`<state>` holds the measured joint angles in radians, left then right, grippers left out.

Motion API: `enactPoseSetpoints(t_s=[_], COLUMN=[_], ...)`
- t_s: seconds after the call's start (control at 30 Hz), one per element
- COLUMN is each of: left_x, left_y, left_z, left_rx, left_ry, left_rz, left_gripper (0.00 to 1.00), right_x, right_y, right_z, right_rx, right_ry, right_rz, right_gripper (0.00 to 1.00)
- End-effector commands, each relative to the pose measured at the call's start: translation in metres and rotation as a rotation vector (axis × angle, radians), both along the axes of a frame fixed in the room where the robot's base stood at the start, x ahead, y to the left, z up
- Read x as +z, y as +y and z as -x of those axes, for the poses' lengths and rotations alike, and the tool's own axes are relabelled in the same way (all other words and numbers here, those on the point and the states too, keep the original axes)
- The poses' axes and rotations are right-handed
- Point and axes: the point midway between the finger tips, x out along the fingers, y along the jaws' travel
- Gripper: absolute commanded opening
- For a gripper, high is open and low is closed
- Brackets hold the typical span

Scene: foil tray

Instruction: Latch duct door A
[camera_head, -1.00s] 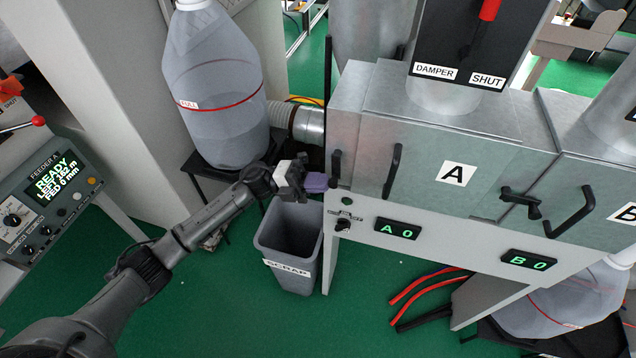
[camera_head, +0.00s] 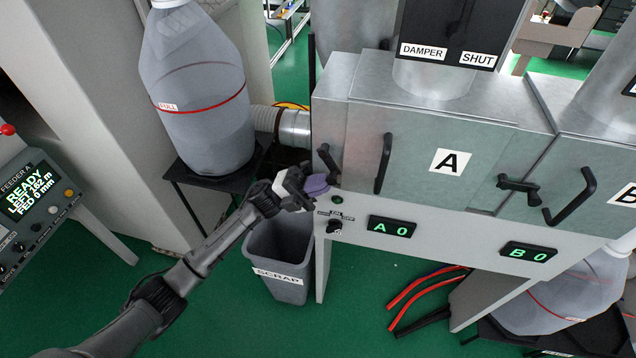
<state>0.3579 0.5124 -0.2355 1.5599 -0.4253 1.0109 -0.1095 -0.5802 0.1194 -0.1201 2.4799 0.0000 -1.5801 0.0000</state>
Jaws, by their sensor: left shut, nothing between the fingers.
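Duct door A (camera_head: 470,145) is the metal panel with the "A" label, and it looks closed in its frame. It has a black upright pull handle (camera_head: 383,163). A black latch lever (camera_head: 327,158) sits at the door's left edge, tilted with its lower end to the right. My left gripper (camera_head: 318,185), with purple fingers, is shut and empty just below the lever's lower end. I cannot tell whether it touches the lever. My right gripper is not in view.
A grey scrap bin (camera_head: 280,262) stands under my left gripper. A large bottle (camera_head: 198,95) on a black stand is to the left. The A display (camera_head: 392,227) and a knob (camera_head: 335,227) are below the door.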

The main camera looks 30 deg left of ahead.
Motion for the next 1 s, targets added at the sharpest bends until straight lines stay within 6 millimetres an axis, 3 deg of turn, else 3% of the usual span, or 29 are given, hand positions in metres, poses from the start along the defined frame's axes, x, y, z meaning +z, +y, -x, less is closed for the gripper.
enactPoseSetpoints(t_s=[0.4,0.57,0.77,1.0], left_x=[-0.001,-0.010,-0.036,-0.061], left_y=[0.000,0.004,0.019,0.054], left_z=[0.000,0.001,0.005,0.017], left_rx=[0.000,-0.001,-0.006,-0.004], left_ry=[0.000,0.001,0.002,0.004], left_rz=[-0.001,-0.001,-0.003,-0.002], left_gripper=[0.00,0.00,0.00,0.00], right_x=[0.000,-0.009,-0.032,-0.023], right_y=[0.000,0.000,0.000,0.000], right_z=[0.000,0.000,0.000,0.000], right_rx=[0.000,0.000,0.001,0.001], right_ry=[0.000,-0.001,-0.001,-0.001], right_rz=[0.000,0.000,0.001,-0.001], right_gripper=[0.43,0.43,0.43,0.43])
